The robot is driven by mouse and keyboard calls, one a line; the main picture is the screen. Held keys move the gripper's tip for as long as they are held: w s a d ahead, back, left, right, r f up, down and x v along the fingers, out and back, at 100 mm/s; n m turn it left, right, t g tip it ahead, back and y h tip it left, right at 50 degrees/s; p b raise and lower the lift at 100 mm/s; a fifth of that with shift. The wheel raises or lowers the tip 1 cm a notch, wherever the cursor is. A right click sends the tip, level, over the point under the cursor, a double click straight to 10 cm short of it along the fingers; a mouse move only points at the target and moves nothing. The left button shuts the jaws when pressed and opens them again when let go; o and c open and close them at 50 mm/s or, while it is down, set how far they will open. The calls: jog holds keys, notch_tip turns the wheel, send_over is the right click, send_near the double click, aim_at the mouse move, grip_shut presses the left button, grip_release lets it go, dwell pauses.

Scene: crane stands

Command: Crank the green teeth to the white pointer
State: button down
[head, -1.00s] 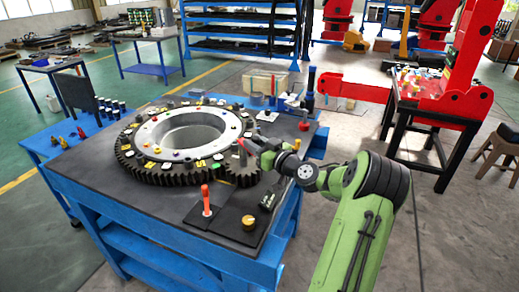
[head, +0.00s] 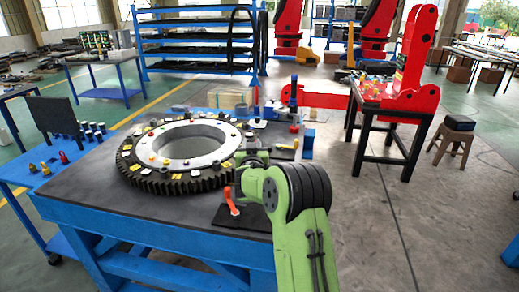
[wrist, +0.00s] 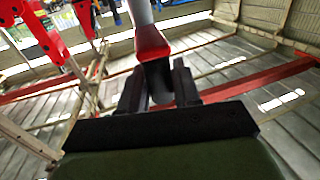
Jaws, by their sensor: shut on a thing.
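The big ring gear (head: 165,183) lies flat on the dark-topped blue table, with a pale inner ring and coloured markers. Its dark teeth show along the front; I cannot make out green teeth. A small white piece (head: 257,124) stands beyond the ring's right side; I cannot tell if it is the pointer. In the wrist view my gripper (wrist: 158,88) is shut on a dark grip with a red part (wrist: 152,42) and a grey rod, seemingly the crank handle. In the head view my green arm hides the fingers and the pinion.
An orange lever (head: 230,200) stands tilted on a dark plate at the table's front right, close beside my arm. A blue side table (head: 55,175) with small bottles and cones is at the left. A red machine (head: 410,95) and black stand are at the right.

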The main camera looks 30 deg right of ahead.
jog(key=m+g+h+b, duration=0.1)
jog(key=w+a+m+g+h+b, duration=0.1)
jog(key=b, duration=0.1)
jog(key=shift+w+a+f+h, duration=0.1)
jog(key=shift+w+a+h, duration=0.15)
jog(key=shift+h, duration=0.15)
jog(key=c, duration=1.3)
grip_release()
jog(key=o, duration=0.4)
jog(key=shift+w, duration=0.1)
jog(key=b+v, duration=0.3)
jog(key=v, duration=1.2)
jog(key=shift+s+a, duration=0.2)
jog(key=shift+a, duration=0.15)
